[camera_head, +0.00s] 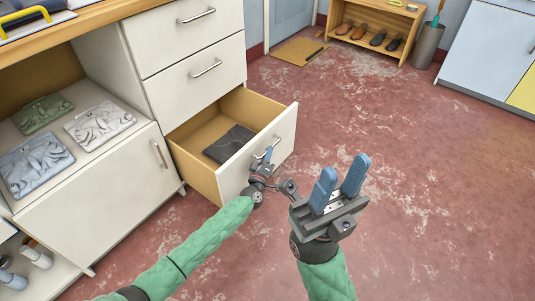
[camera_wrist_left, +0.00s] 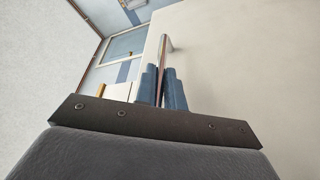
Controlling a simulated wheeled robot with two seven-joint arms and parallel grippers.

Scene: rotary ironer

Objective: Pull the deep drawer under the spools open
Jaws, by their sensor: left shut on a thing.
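The deep bottom drawer (camera_head: 285,130) of the white cabinet stands pulled well out, its wooden inside showing. A dark folded cloth (camera_head: 229,144) lies in it. My left gripper (camera_head: 267,156) is at the drawer's front, shut on its bar handle (camera_head: 275,142). In the left wrist view the blue fingers (camera_wrist_left: 162,88) close around the handle (camera_wrist_left: 164,58), beside the pale drawer front (camera_wrist_left: 240,70). My right gripper (camera_head: 340,184) is open and empty, in the air to the right of the drawer. No spools can be made out.
Two shut drawers (camera_head: 195,50) sit above the open one. Left are a cabinet door (camera_head: 95,205) and a shelf with folded cloths (camera_head: 99,124). A shoe rack (camera_head: 375,28) and bin (camera_head: 427,45) stand far back. The red floor (camera_head: 430,170) at right is clear.

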